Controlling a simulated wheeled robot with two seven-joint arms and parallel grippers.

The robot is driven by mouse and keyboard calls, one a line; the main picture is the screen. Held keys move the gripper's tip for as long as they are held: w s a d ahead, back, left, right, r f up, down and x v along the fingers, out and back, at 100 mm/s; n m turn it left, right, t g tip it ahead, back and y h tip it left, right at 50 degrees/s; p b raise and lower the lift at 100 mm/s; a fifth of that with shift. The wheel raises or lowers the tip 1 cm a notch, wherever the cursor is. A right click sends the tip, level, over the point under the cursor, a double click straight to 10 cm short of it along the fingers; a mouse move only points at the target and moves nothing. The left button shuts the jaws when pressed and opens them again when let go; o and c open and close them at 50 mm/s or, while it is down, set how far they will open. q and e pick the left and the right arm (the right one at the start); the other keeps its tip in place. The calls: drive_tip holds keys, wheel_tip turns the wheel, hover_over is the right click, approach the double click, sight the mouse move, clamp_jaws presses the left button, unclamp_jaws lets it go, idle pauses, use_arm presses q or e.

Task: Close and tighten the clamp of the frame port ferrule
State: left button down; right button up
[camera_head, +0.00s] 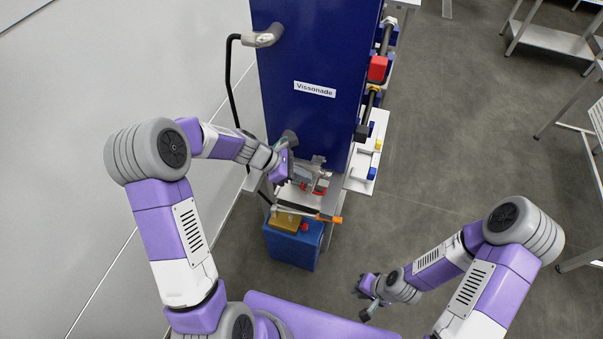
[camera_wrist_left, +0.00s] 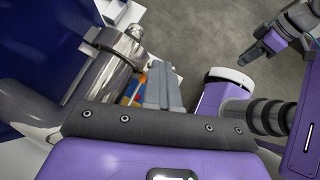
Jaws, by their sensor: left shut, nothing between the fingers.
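My left gripper (camera_head: 305,178) is at the lower front of the blue frame panel (camera_head: 312,70). In the left wrist view its fingers (camera_wrist_left: 164,86) are together with nothing between them. A shiny metal pipe fitting (camera_wrist_left: 122,48), which looks like the frame port ferrule with its clamp, is just left of the fingers. A small metal part (camera_head: 319,164) shows beside the gripper in the head view. I cannot tell whether the clamp is closed, as the gripper partly hides it. My right gripper (camera_head: 367,297) is open and empty, low above the floor.
A blue container (camera_head: 293,248) with a yellowish top stands below the left gripper. An orange-tipped bar (camera_head: 328,219) crosses above it. A black hose (camera_head: 229,80) runs down the panel's left side.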

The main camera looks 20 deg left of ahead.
use_arm(q)
drive_tip(key=a+f+p+v, duration=0.2)
drive_tip(key=p+v, duration=0.1)
drive_tip(key=v, duration=1)
drive_tip(key=s+d+f+m+g+y, duration=0.2)
drive_tip(key=s+d+f+m, duration=0.25)
drive_tip(key=f, duration=0.45)
drive_tip(key=s+d+f+m+g+y, duration=0.1)
drive_tip(key=s+d+f+m+y, duration=0.25)
drive_tip(key=f, duration=0.65)
drive_tip(key=s+d+f+m, duration=0.6)
drive_tip(key=s+d+m, duration=0.2)
drive_tip(key=s+m, duration=0.2)
drive_tip(key=shift+s+m+t+h, duration=0.3)
drive_tip(key=shift+s+m+h, duration=0.1)
drive_tip(key=shift+s+h, duration=0.05)
